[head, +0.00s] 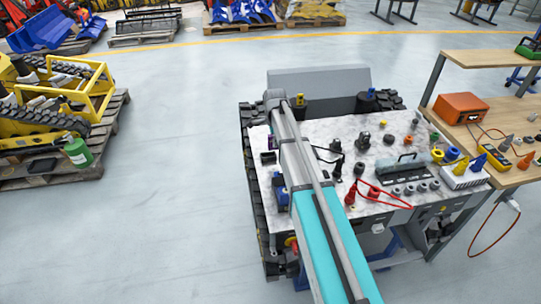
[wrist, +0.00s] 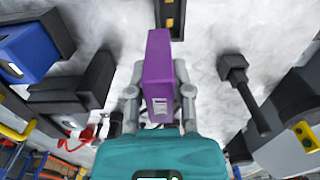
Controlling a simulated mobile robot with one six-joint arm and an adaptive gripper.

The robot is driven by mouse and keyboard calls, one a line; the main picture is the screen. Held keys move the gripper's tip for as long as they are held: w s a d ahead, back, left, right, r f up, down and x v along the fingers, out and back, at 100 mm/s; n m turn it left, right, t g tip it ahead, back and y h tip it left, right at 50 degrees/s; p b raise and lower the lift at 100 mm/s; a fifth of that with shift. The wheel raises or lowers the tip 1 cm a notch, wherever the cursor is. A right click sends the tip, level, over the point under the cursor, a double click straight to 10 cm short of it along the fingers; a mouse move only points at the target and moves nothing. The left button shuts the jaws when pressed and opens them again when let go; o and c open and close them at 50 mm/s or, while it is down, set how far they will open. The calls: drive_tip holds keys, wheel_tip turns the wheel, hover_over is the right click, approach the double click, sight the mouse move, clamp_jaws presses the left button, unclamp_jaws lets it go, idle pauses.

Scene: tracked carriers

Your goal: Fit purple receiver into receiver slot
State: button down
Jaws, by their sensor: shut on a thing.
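In the wrist view the purple receiver (wrist: 158,75) is an upright-looking purple block with a small white label near its lower end. My gripper (wrist: 158,105) has its grey fingers closed on both sides of the receiver. A dark upright holder with a yellow mark (wrist: 171,16) lies just beyond the receiver's top end; I cannot tell whether it is the receiver slot or whether they touch. In the head view my arm covers the gripper, and a small purple patch (head: 271,142) shows at its left edge.
The marbled worktop (head: 345,131) carries black fittings, coloured rings and a red cable loop (head: 385,196). In the wrist view a blue block (wrist: 30,50) and dark block (wrist: 85,85) stand left, and a black plug-like part (wrist: 236,72) right. A wooden bench (head: 500,135) stands right.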

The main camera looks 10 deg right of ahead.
sight(269, 150)
drive_tip(key=shift+w+a+f+b, duration=0.25)
drive_tip(key=shift+a+f+b, duration=0.1)
drive_tip(key=shift+f, duration=0.15)
drive_tip(key=shift+w+a+f+b, duration=0.2)
drive_tip(key=shift+a+f+b, duration=0.1)
drive_tip(key=shift+f, duration=0.2)
drive_tip(key=shift+w+a+f+b, duration=0.25)
drive_tip(key=shift+a+f+b, duration=0.1)
drive_tip(key=shift+f+b, duration=1.65)
drive_tip(key=shift+f, duration=0.15)
drive_tip(key=c, duration=0.5)
unclamp_jaws()
drive_tip(key=shift+c, duration=0.2)
